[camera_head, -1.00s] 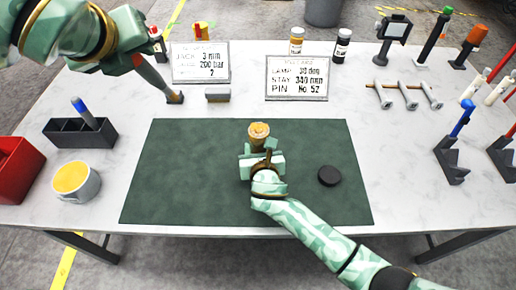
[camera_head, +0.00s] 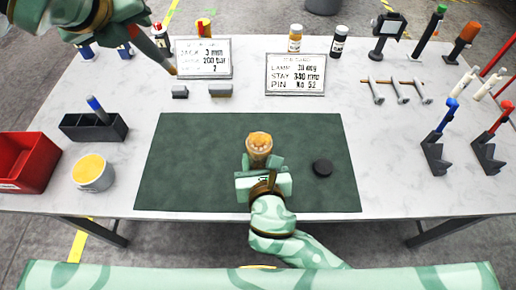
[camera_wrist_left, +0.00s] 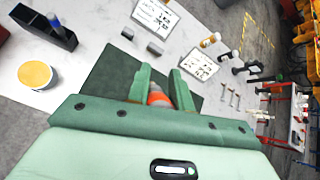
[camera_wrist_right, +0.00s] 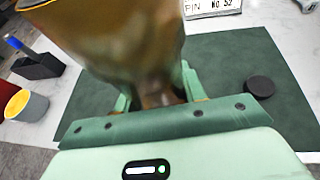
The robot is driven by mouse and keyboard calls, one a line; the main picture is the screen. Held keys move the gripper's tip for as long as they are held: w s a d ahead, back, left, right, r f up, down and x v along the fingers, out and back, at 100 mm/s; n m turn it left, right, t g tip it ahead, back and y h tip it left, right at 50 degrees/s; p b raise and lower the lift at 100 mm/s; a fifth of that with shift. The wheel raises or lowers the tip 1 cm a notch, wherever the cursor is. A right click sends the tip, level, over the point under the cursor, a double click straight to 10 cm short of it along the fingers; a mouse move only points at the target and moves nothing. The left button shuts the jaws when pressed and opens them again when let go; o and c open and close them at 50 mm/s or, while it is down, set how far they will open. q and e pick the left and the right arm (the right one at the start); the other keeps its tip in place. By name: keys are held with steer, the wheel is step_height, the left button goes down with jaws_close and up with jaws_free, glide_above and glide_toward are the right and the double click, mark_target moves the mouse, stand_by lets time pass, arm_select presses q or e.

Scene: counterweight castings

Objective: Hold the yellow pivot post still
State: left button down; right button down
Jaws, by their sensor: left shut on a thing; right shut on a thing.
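My right gripper (camera_head: 263,182) is shut on a golden-brown post (camera_head: 258,150) with an orange-yellow top, upright over the dark green mat (camera_head: 190,165). It is the nearest match to the yellow pivot post. It fills the upper part of the right wrist view (camera_wrist_right: 125,40), its lower end narrowing between the fingers. Whether it touches the mat is hidden. My left gripper (camera_head: 130,28), at the upper left, is shut on a grey rod-like tool (camera_head: 155,53) with an orange-red band. The band shows between the fingers in the left wrist view (camera_wrist_left: 158,98).
A black puck (camera_head: 322,167) lies right of the post. Two grey blocks (camera_head: 220,90) and two sign plates (camera_head: 295,75) are behind the mat. At left are a black holder (camera_head: 95,130), a yellow-filled pot (camera_head: 93,174) and a red bin (camera_head: 25,165). Clamps (camera_head: 434,150) stand at right.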

stand_by(0.4)
steer(key=shift+w+f+b, duration=1.05)
steer(key=shift+w+f, duration=0.75)
steer(key=shift+w, duration=0.5)
steer(key=shift+w+f+b, duration=1.1)
steer(key=shift+w+f, duration=0.65)
steer(key=shift+w, duration=0.6)
steer(key=shift+w+f+b, duration=1.05)
steer(key=shift+w+f, duration=0.75)
steer(key=shift+w, duration=0.5)
steer(key=shift+f+b, duration=0.35)
steer(key=shift+f, duration=0.65)
steer(key=shift+s, duration=0.1)
